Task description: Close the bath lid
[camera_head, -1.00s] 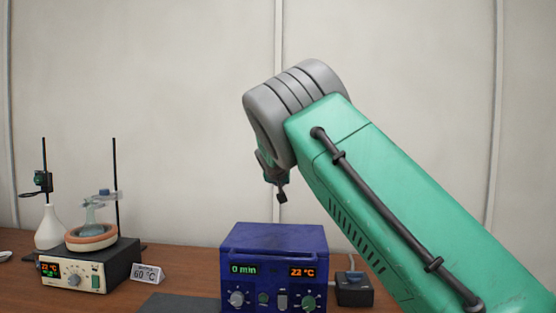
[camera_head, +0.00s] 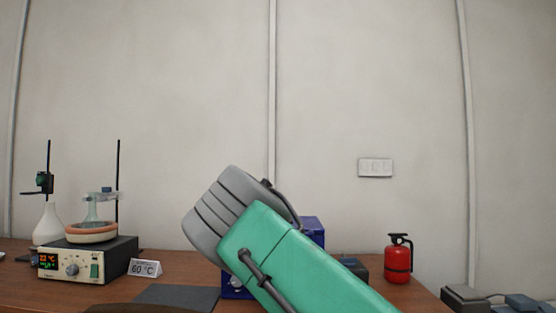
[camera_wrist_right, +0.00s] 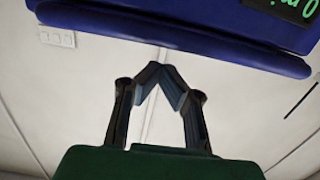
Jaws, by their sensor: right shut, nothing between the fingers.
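The blue bath (camera_head: 313,229) stands on the bench, mostly hidden behind my right arm in the head view; only its right upper part and a lower left corner show. In the right wrist view its blue body (camera_wrist_right: 240,22) fills the top, with green digits at the top right and a long rounded blue edge (camera_wrist_right: 170,37) running across it. I cannot tell how far the lid is open. My right gripper (camera_wrist_right: 162,72) is shut and empty, its fingertips meeting just short of that edge in the picture; contact is unclear. In the head view the gripper is hidden by my arm.
A cream-fronted heater (camera_head: 85,262) with a flask and stands is at the left, beside a 60 °C sign (camera_head: 145,268). A dark flat pad (camera_head: 178,297) lies before the bath. A red extinguisher (camera_head: 398,262) stands at the right.

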